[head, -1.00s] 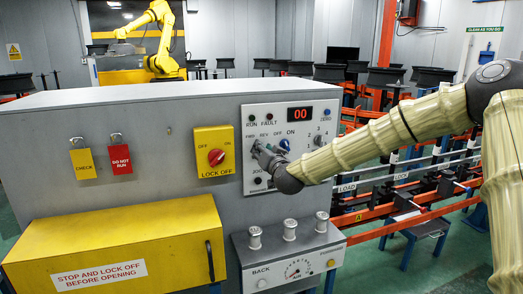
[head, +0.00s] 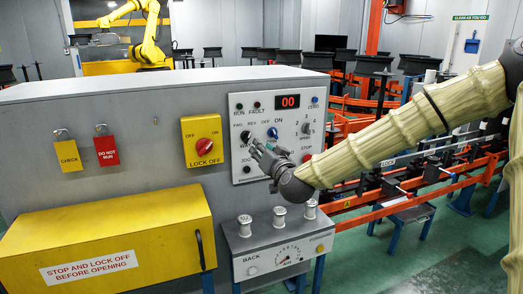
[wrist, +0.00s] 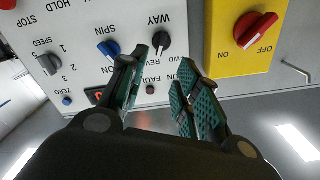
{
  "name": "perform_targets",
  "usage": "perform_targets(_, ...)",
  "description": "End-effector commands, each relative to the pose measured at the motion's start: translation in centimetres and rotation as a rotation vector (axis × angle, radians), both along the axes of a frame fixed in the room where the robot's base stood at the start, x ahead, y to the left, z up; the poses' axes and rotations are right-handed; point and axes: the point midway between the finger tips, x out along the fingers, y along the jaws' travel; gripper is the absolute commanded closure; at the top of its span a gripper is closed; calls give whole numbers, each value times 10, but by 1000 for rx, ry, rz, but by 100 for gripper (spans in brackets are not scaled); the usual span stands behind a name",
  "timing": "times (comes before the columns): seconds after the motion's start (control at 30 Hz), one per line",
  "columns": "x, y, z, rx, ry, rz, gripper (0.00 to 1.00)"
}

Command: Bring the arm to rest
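My gripper (head: 258,150) hangs in front of the grey control panel (head: 297,128), at the end of my bent, cream-sleeved arm (head: 400,125). In the wrist view its two teal-padded fingers (wrist: 160,62) are apart with nothing between them. The black WAY knob (wrist: 161,41) shows beyond the fingertips, and the blue SPIN knob (wrist: 109,48) is beside one finger. In the head view the blue knob (head: 272,133) and the black knob (head: 246,137) are uncovered. The gripper hides part of the panel's lower labels.
A yellow lock-off box (head: 200,155) with a red knob (head: 204,146) is left of the panel. A lower box with white spools (head: 279,216) and a yellow cover (head: 110,240) stand below. Orange rails (head: 400,205) run at right. Green floor shows at lower right.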

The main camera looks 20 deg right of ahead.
Motion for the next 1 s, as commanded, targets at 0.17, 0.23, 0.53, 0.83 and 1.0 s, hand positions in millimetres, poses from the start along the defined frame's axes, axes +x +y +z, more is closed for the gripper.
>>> perform_targets(0.17, 0, 0, 0, 0, 0, 0, 68)
perform_targets(0.23, 0, 0, -1, 0, 1, 0, 68)
perform_targets(0.53, -15, 26, -91, -39, 158, 50, 68)
perform_targets(0.83, -77, 59, -250, -102, 459, 132, 68)
perform_targets(1.0, -129, 71, -333, -137, 633, 173, 68)
